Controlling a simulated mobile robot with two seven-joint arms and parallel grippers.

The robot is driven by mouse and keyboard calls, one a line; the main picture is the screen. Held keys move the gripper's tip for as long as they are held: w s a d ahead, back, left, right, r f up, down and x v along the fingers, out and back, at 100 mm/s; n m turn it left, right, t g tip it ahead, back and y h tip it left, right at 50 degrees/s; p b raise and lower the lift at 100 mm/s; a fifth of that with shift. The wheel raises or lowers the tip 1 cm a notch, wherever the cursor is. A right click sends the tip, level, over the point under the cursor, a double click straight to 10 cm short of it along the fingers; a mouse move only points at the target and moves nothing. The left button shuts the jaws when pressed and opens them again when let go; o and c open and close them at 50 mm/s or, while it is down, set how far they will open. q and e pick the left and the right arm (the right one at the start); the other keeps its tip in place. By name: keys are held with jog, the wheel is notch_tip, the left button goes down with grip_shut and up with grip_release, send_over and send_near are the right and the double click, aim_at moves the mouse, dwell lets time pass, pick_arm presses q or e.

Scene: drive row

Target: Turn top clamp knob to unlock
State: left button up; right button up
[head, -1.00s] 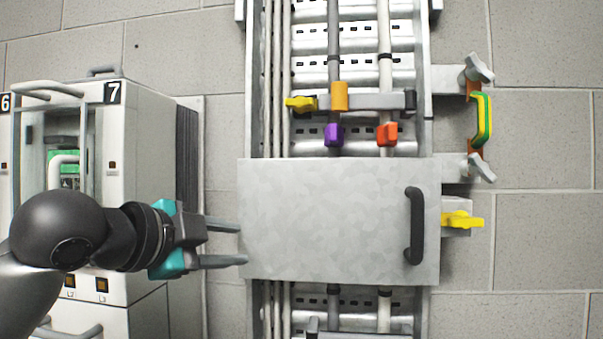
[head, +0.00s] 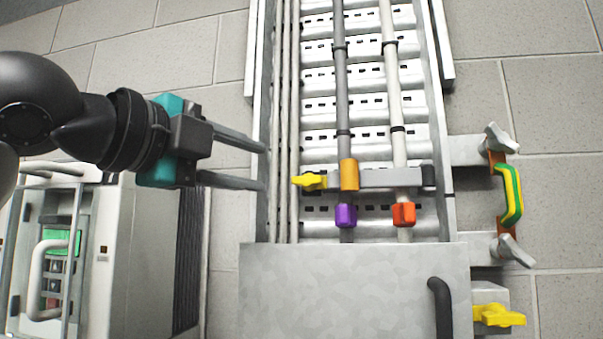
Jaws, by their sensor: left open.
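A grey wing-shaped knob (head: 501,138) sits at the end of the upper grey bracket on the right. A similar lower wing knob (head: 513,250) sits below it. A green-and-yellow strap (head: 511,195) with orange ends links the two brackets. My left gripper (head: 265,169) is open and empty, fingers pointing right. Its tips show over the left rail of the cable ladder, well left of both wing knobs. A yellow knob (head: 311,181) at the left end of a grey crossbar is just right of the fingertips, apart from them. My right gripper is not in view.
An orange block (head: 349,175) is on the crossbar (head: 392,178); a purple block (head: 346,215) and a red-orange block (head: 404,214) sit below. A grey panel (head: 340,295) with a black handle (head: 440,306) covers the lower ladder. Another yellow knob (head: 498,315) is lower right. A cabinet (head: 144,260) stands left.

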aim_at(303, 179)
pick_arm(q)
jog(key=p+x, duration=0.3)
jog(key=x, duration=0.7)
jog(key=shift+w+d, duration=0.5)
jog(key=shift+w, duration=0.2)
jog(key=shift+c, duration=0.3)
grip_shut()
